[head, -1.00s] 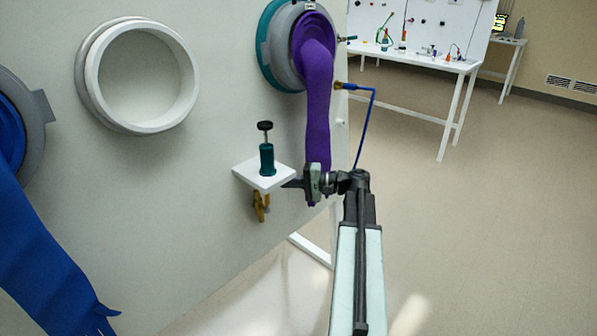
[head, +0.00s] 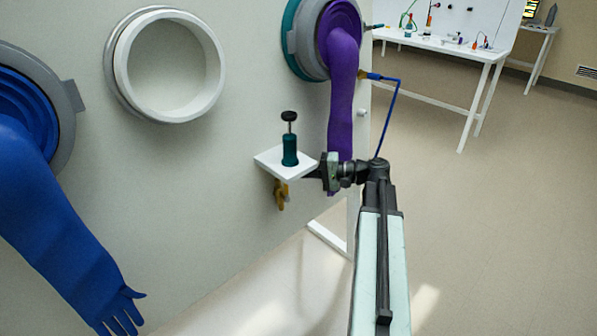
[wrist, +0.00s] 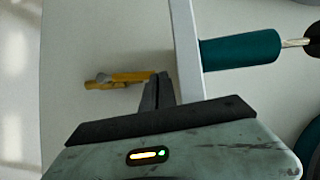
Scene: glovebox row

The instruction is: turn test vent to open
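A white shelf bracket (head: 268,158) stands out from the grey panel. A teal cylinder (head: 290,155) with a black knob stands upright on it, and a yellow lever (head: 281,196) hangs below it. I cannot tell which part is the test vent. In the wrist view the yellow lever (wrist: 130,77) lies left of the bracket (wrist: 187,60), and the teal cylinder (wrist: 240,50) lies to its right. My gripper (head: 306,176) is at the bracket's right edge. In the wrist view its dark fingers (wrist: 161,78) look shut together, tips beside the lever's right end; contact is unclear.
A purple glove (head: 343,90) hangs just behind my gripper from a teal-ringed port. A blue glove (head: 60,220) hangs at the left, and an empty white port ring (head: 118,65) is between. A blue bent rod (head: 396,95) rises beyond my arm. The floor at right is clear.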

